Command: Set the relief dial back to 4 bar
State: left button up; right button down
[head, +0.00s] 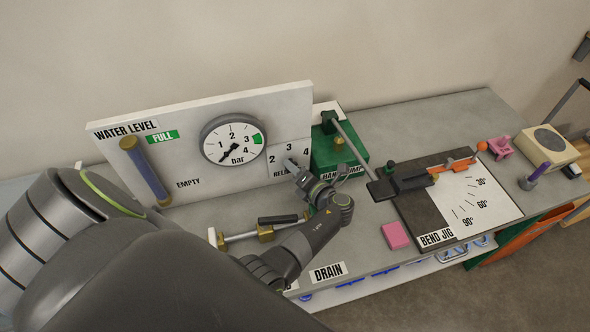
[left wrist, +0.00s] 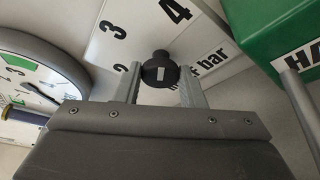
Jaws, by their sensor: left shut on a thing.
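The relief dial is a dark round knob (left wrist: 160,68) with a white mark, on a white panel with the numbers 2, 3 and 4 around it. In the left wrist view it sits between the two fingers of my left gripper (left wrist: 159,73), which is shut on it. I cannot tell which number the mark points at. In the head view my left gripper (head: 294,168) reaches the relief plate (head: 275,151) and hides the knob. My right gripper is not in view.
A round pressure gauge (head: 233,140) is left of the dial, its needle pointing low left. A green hand pump (head: 326,152) with a lever stands close on the right. A brass-fitted valve (head: 265,233) lies in front. A bend jig (head: 440,205) and a pink block (head: 395,235) are further right.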

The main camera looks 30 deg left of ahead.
pick_arm(q)
jog(key=shift+w+r, duration=0.1)
dwell(0.3)
jog(key=o, duration=1)
